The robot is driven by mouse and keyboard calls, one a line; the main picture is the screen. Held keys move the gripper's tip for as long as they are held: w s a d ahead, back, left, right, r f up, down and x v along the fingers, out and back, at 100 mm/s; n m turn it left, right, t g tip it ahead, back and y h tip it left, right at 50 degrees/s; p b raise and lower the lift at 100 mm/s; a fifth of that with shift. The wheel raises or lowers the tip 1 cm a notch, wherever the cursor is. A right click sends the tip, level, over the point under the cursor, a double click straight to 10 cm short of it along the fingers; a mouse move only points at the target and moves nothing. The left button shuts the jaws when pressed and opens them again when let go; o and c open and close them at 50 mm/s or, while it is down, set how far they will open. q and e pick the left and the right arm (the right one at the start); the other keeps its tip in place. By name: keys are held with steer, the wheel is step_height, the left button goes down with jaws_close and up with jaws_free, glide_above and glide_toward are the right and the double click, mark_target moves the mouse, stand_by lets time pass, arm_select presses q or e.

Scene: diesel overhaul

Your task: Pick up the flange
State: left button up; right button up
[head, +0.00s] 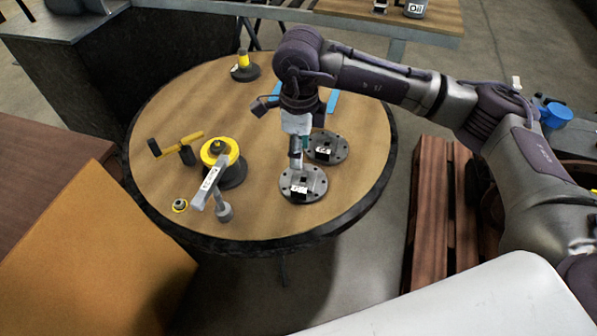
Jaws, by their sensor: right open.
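Two round grey flanges with bolt holes and small white labels lie on the round wooden table. The near flange (314,184) is toward the table's front right. The far flange (339,149) lies just behind it and to the right. My right gripper (296,163) points down over the near flange, with its fingertips at or just above its hub. It is open, and I cannot tell whether it touches the flange. The arm and gripper hide part of the far flange's left side. My left gripper is out of view.
On the round table (255,215) stand a yellow-topped part with a grey lever (217,160), a yellow-handled tool (180,145), a small ring part (180,205) and a yellow-topped dark base (244,69). Wooden pallets (430,200) stand to the right.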

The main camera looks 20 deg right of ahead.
glide_above(299, 189)
step_height(299, 189, down, 5)
steer(key=shift+s+f, duration=0.1)
step_height(299, 189, down, 4)
steer(key=shift+f+p, duration=0.1)
steer(key=shift+p, duration=0.45)
step_height(299, 189, down, 2)
steer(key=shift+f, duration=0.6)
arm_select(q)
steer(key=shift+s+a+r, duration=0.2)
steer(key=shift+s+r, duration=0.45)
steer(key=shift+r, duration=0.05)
arm_select(e)
steer(key=shift+f, duration=0.2)
steer(key=shift+r, duration=0.1)
jaws_close()
